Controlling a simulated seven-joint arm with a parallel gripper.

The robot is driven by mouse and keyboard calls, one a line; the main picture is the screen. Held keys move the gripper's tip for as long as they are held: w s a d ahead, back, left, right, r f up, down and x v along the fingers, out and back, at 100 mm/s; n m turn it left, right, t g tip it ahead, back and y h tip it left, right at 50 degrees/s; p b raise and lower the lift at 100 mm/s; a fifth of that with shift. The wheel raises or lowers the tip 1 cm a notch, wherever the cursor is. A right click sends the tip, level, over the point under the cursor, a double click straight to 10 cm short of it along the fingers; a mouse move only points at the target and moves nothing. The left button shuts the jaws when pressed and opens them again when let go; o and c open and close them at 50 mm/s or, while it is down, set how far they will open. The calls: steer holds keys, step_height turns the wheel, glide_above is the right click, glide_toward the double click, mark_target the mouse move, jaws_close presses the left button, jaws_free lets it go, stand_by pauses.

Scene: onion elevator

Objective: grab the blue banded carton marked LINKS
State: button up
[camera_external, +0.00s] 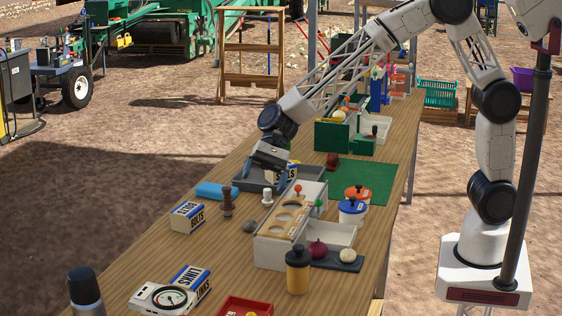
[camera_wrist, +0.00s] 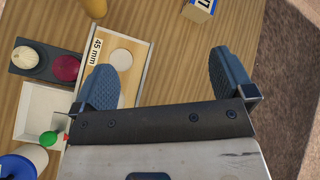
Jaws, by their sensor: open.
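The blue banded carton marked LINKS (camera_external: 187,282) lies at the near end of the wooden table in the external view, beside a white dial gauge. A similar blue banded carton marked BOLTS (camera_external: 187,217) stands farther back. My gripper (camera_external: 274,172) is well beyond both, above the table by the grey tray and the long box with the holed board. In the wrist view my gripper (camera_wrist: 165,82) is open, with nothing between its fingers. Part of a blue banded carton (camera_wrist: 200,8) shows at the top edge there; its marking is cut off.
The dial gauge (camera_external: 163,298) sits close to the LINKS carton. A dark bottle (camera_external: 86,292), a red tray (camera_external: 245,306) and an orange bottle (camera_external: 298,271) stand nearby. The long box (camera_external: 268,252) and brown peg (camera_external: 227,202) lie between. Bare wood shows around the BOLTS carton.

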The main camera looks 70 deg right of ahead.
steer(key=w+a+f+m+y, duration=0.2)
steer(key=w+a+f+m, duration=0.1)
steer(key=w+a+f, duration=0.5)
steer(key=m+t+y, duration=0.1)
steer(key=m, duration=0.3)
glide_toward(197, 269)
steer(key=x, duration=0.4)
steer(key=shift+a+f, duration=0.2)
steer(key=shift+a, duration=0.1)
steer(key=shift+x, duration=1.25)
steer(key=shift+x, duration=2.65)
steer(key=shift+r, duration=0.1)
